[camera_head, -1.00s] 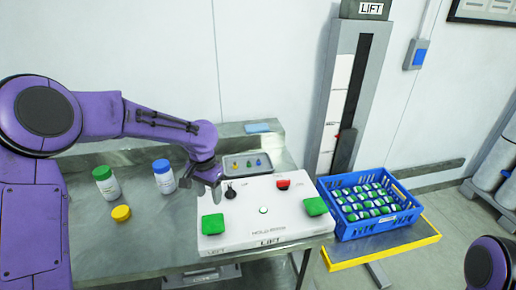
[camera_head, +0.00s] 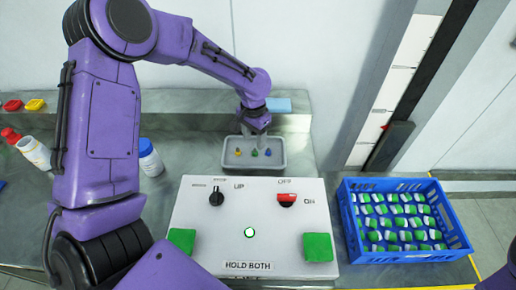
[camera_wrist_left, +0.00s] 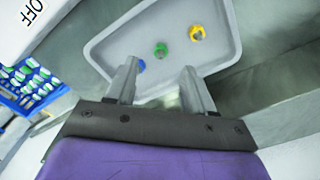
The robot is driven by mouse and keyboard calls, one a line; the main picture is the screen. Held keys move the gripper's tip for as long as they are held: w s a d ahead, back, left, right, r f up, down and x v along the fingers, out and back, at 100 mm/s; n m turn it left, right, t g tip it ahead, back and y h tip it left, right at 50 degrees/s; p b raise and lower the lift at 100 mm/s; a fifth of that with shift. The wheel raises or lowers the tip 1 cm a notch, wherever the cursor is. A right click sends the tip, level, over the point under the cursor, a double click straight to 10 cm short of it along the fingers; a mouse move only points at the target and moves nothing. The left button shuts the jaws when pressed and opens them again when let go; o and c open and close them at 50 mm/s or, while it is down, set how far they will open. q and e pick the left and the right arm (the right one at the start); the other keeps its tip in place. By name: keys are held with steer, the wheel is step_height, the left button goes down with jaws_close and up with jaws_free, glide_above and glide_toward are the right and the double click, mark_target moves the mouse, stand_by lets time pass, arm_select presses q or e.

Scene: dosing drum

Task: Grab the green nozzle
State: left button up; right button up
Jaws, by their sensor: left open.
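The green nozzle (camera_head: 254,153) sits in a grey tray (camera_head: 281,164) on the bench, between a yellow nozzle (camera_head: 238,152) and a blue nozzle (camera_head: 268,152). My left gripper (camera_head: 257,128) is above the back of the tray, apart from the nozzles. In the left wrist view the open fingers (camera_wrist_left: 160,82) point at the tray (camera_wrist_left: 112,50), with the green nozzle (camera_wrist_left: 160,49) beyond and roughly between the tips. My right gripper is not in view.
A white control panel (camera_head: 222,226) with green buttons, a black knob (camera_head: 216,197) and a red switch (camera_head: 287,200) stands in front of the tray. A blue crate (camera_head: 357,255) of green-and-white items is at right. A blue-capped bottle (camera_head: 150,160) stands left.

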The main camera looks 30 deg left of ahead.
mark_target(254, 150)
arm_select(q)
steer(key=shift+s+f+p, duration=0.45)
steer(key=shift+f+p, duration=0.05)
steer(key=shift+f, duration=0.3)
steer(key=f, duration=0.1)
steer(key=w+f, duration=0.1)
steer(key=f, duration=0.1)
steer(key=w+f, duration=0.1)
steer(key=f, duration=0.1)
steer(key=shift+p, duration=0.4)
steer(key=shift+s+r, duration=0.2)
steer(key=shift+s, duration=0.35)
steer(key=shift+c, duration=1.2)
steer(key=c, duration=0.6)
steer(key=shift+w, duration=0.2)
jaws_close()
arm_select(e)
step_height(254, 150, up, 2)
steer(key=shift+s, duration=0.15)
arm_select(q)
steer(key=shift+r, duration=0.1)
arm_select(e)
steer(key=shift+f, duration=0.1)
